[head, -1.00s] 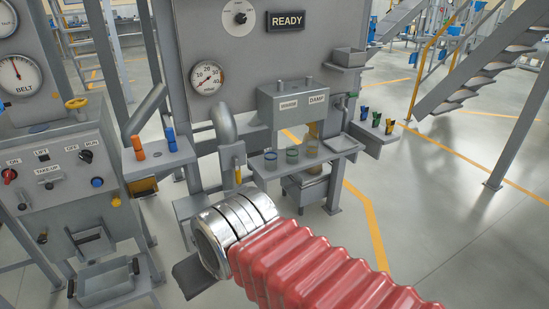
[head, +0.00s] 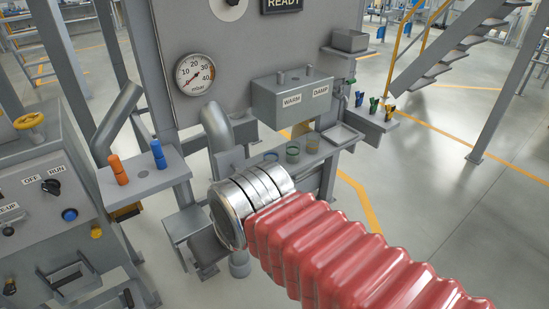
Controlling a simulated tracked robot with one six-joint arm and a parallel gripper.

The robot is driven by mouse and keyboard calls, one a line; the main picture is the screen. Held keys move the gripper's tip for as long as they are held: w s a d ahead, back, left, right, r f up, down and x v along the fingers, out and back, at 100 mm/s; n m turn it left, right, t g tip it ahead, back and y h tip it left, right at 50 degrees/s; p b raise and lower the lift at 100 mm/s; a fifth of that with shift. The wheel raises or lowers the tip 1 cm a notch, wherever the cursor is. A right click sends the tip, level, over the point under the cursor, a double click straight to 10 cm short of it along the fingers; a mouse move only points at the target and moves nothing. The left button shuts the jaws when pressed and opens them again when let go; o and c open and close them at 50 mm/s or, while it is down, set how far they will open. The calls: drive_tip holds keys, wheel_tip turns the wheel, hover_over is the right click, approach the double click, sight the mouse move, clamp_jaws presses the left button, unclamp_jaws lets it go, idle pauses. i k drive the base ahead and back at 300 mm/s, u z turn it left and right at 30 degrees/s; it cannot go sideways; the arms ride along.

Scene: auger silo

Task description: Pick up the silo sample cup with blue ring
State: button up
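My wrist and red ribbed arm cover the lower middle and right of the head view. My gripper's fingers are hidden beyond the wrist, and no cup is seen held.
The WARM/DAMP box (head: 291,96) overhangs behind the cups. An elbow pipe (head: 217,128) stands left of them. Orange and blue pegs (head: 157,153) stand on a left ledge. Coloured clips (head: 374,103) sit on a right ledge. Open floor (head: 450,210) lies right.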

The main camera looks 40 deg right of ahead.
sight(273, 156)
drive_tip(key=z, duration=0.35)
drive_tip(key=i, duration=1.45)
drive_tip(key=z, duration=0.35)
